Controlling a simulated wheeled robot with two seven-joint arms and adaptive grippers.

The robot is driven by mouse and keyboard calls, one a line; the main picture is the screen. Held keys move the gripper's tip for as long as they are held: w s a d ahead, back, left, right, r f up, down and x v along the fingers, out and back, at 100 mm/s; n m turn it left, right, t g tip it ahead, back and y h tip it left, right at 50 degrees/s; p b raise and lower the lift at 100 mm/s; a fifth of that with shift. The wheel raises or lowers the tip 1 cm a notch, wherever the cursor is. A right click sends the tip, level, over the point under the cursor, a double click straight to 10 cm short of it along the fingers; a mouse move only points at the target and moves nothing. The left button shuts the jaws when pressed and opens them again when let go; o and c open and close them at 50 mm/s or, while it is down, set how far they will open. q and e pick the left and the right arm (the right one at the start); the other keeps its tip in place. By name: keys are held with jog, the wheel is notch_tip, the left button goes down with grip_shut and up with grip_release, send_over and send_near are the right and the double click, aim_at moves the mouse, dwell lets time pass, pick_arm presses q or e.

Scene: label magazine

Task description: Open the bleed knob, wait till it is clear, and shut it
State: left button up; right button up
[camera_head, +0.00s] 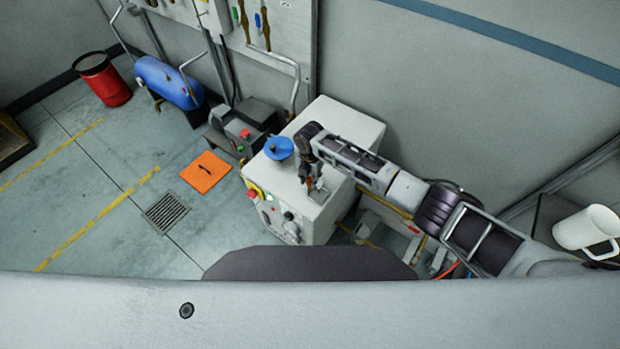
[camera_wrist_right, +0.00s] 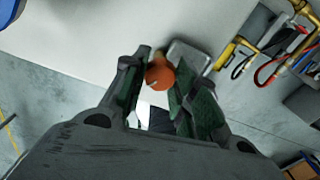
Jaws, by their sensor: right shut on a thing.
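The bleed knob shows in the right wrist view as a round orange knob (camera_wrist_right: 157,76) with a light mark on its face. My right gripper (camera_wrist_right: 162,68) has its two green-padded fingers on either side of it, shut on it. In the head view, my right gripper (camera_head: 312,182) points down at the front of the top of a white cabinet (camera_head: 352,130); the knob is mostly hidden there. A grey metal piece (camera_wrist_right: 190,55) is right beside the knob. I cannot see any fluid or tell whether it is clear. My left gripper is not in view.
A blue round part (camera_head: 279,147) stands on the cabinet top, left of my gripper. The cabinet front has a red button (camera_head: 252,193) and dials. An orange mat (camera_head: 205,172) and a drain grate (camera_head: 166,213) lie on the floor. A white mug (camera_head: 585,229) is at the far right.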

aim_at(310, 180)
dwell(0.4)
jog(key=o, duration=1.1)
jog(key=shift+c, duration=0.2)
jog(key=shift+r, duration=0.1)
notch_tip(310, 180, up, 12)
dwell(0.6)
